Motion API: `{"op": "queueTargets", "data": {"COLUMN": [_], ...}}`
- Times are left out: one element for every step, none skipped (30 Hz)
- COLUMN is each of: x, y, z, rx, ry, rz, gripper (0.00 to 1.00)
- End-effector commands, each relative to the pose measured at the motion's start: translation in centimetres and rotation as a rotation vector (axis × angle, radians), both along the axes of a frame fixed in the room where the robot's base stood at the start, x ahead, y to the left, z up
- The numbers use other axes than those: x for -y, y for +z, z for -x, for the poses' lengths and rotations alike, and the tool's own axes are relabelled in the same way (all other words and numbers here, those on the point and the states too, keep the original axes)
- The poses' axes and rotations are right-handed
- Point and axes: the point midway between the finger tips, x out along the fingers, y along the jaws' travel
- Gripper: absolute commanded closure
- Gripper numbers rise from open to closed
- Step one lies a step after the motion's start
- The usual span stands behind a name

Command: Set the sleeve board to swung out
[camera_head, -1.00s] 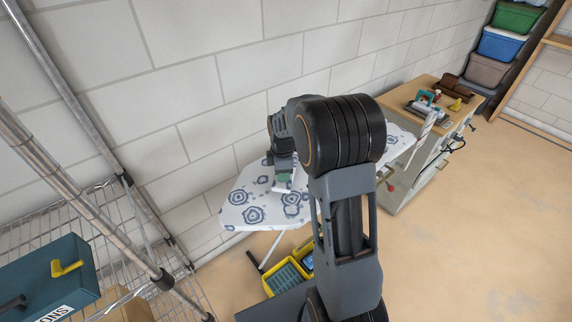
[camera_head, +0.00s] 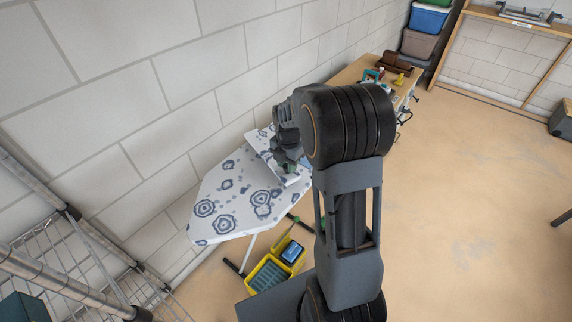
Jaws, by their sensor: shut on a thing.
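The ironing board (camera_head: 228,200) with a white and blue ring-patterned cover stands along the wall, its rounded end toward the lower left. The sleeve board (camera_head: 262,150), a smaller board in a like cover, lies at an angle across it, partly hidden by my arm. My gripper (camera_head: 287,167) points down at the sleeve board's right-hand side and is shut on it. The fingertips are small and partly hidden, so the exact grip point is unclear. My arm also hides the far part of the ironing board.
A yellow tray (camera_head: 257,287) with several compartments is below the ironing board. A wire shelf rack (camera_head: 62,255) stands at the left. A wooden-topped cabinet (camera_head: 356,73) and stacked bins (camera_head: 428,19) are behind. The floor (camera_head: 470,190) at right is open.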

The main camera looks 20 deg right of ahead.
Motion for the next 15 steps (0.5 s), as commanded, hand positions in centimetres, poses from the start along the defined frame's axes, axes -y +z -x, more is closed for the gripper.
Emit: {"op": "queueTargets", "data": {"x": [0.03, 0.03, 0.04, 0.05, 0.05, 0.06, 0.07, 0.07, 0.07, 0.07, 0.08, 0.08, 0.09, 0.09, 0.09], "y": [0.08, 0.08, 0.08, 0.08, 0.08, 0.08, 0.08, 0.08, 0.07, 0.07, 0.07, 0.07, 0.07, 0.07, 0.06], "z": [-0.08, -0.09, -0.09, -0.09, -0.09, -0.10, -0.09, -0.09, -0.08, -0.08, -0.08, -0.08, -0.07, -0.07, -0.06], "rx": [0.002, 0.002, 0.002, 0.001, 0.001, 0.001, 0.001, 0.001, 0.001, 0.001, 0.001, 0.001, 0.001, 0.001, 0.001], "ry": [0.005, 0.007, 0.008, 0.009, 0.009, 0.009, 0.009, 0.009, 0.008, 0.008, 0.008, 0.008, 0.007, 0.007, 0.007], "rz": [0.000, 0.000, 0.000, 0.000, 0.000, 0.000, 0.000, 0.000, 0.000, 0.000, 0.000, 0.000, 0.000, 0.000, 0.000], "gripper": [1.00, 1.00, 1.00, 1.00, 1.00, 1.00, 1.00, 1.00, 1.00, 1.00, 1.00, 1.00, 0.67, 0.64, 0.60]}}
